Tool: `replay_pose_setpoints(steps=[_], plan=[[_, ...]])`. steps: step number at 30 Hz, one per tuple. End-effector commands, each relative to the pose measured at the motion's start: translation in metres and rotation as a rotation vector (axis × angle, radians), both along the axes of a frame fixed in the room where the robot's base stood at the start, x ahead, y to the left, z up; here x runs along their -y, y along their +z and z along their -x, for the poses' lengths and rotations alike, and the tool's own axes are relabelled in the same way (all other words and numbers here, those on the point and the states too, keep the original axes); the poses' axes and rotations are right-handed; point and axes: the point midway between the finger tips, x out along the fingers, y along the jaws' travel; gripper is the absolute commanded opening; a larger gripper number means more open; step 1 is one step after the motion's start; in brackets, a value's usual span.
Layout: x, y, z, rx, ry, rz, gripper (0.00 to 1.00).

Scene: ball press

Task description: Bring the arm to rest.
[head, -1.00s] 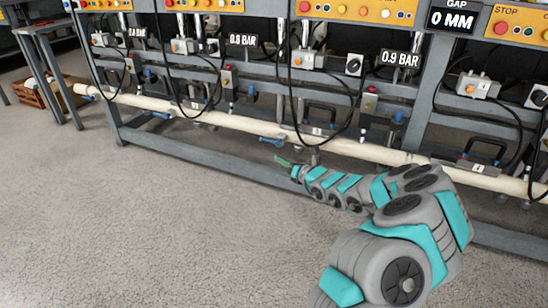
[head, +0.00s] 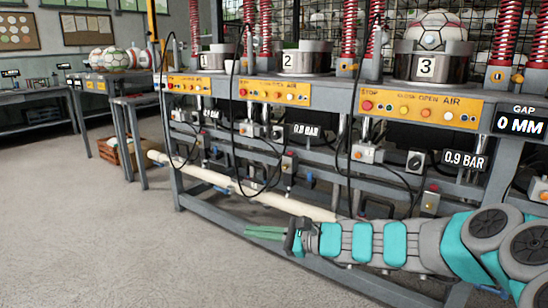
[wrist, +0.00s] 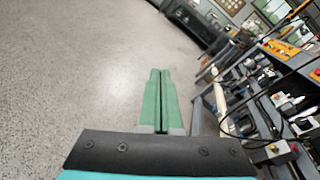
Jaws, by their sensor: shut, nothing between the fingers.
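My gripper (head: 266,233) shows in the head view at the lower middle, with my grey and teal arm stretched in from the right. Its green fingers point left, in front of the press bench's lower frame. In the wrist view my gripper (wrist: 160,75) has its two green fingers side by side, shut with nothing between them. Beyond the fingertips is open grey floor. I cannot tell whether the arm touches the bench frame behind it.
The press bench (head: 215,207) runs along behind my arm, with a cream pipe (head: 300,207) and hanging black cables. A ball (head: 437,29) sits in press 3. A wooden crate (head: 111,152) stands by a side table at left. The floor (head: 90,240) at left is clear.

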Motion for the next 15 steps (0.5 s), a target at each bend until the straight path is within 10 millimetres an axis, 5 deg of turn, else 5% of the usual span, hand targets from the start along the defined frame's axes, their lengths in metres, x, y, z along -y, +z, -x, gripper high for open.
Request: replay_pose_setpoints(steps=[3,7,11,15], plan=[[-0.028,0.013,0.069,0.163,0.201,0.182,0.0],[-0.036,0.002,0.142,0.308,0.415,0.388,0.0],[-0.02,-0.018,0.204,0.418,0.619,0.601,0.0],[0.022,-0.043,0.262,0.484,0.832,0.83,0.0]])
